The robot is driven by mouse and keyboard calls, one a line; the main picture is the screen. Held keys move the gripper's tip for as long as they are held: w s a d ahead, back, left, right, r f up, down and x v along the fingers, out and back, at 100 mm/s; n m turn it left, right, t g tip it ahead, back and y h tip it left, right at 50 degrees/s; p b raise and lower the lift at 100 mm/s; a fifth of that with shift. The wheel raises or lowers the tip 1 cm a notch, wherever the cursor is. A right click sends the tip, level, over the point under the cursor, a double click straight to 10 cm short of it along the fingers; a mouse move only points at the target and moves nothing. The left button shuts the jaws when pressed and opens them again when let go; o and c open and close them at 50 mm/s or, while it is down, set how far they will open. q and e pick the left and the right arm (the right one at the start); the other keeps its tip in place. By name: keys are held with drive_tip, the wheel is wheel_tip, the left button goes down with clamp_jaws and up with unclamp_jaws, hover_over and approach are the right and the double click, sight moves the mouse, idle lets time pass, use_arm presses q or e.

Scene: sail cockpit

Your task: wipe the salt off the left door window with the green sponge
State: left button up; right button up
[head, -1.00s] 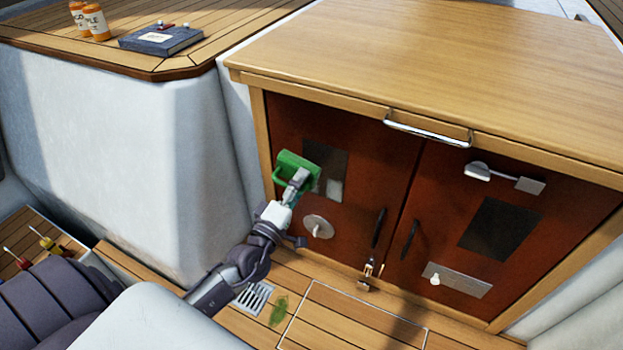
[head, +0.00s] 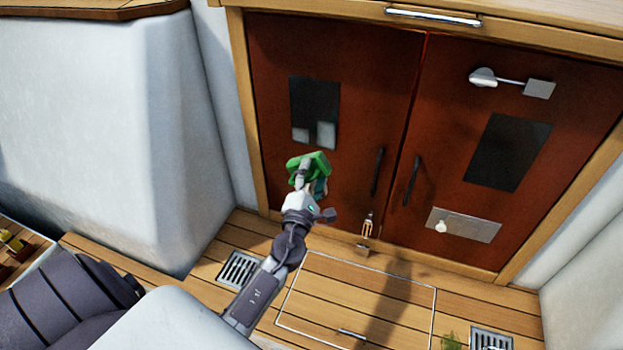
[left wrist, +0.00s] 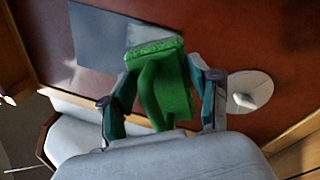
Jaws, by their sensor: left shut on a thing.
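The left door (head: 270,60) is dark red-brown with a dark window (head: 315,95). Two pale patches of salt, a left one (head: 300,135) and a right one (head: 325,135), lie along the window's lower edge. My left gripper (head: 311,184) is shut on the green sponge (head: 308,164), just below the window in the head view. In the left wrist view the sponge (left wrist: 162,95) sits between both fingers, its pad overlapping a pale patch (left wrist: 150,36) beside the dark glass (left wrist: 95,42). I cannot tell whether it touches the door. My right gripper is not in view.
A black handle (head: 377,170) and a latch (head: 367,225) are near the door's inner edge. A pale round disc (left wrist: 250,91) with a knob stands out from the door. The right door (head: 430,110) is shut. A white wall (head: 110,140) rises at left.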

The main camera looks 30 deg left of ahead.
use_arm(q)
drive_tip(key=x, duration=0.3)
drive_tip(key=shift+w+d+f, duration=0.1)
drive_tip(key=shift+d+f, duration=0.05)
drive_tip(key=shift+f, duration=0.1)
drive_tip(key=shift+w+b, duration=0.4)
drive_tip(key=shift+w, duration=0.2)
drive_tip(key=shift+w+a, duration=0.25)
drive_tip(key=shift+w, duration=0.2)
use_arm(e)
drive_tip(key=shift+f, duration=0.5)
use_arm(q)
drive_tip(key=shift+r, duration=0.1)
drive_tip(key=shift+x, duration=1)
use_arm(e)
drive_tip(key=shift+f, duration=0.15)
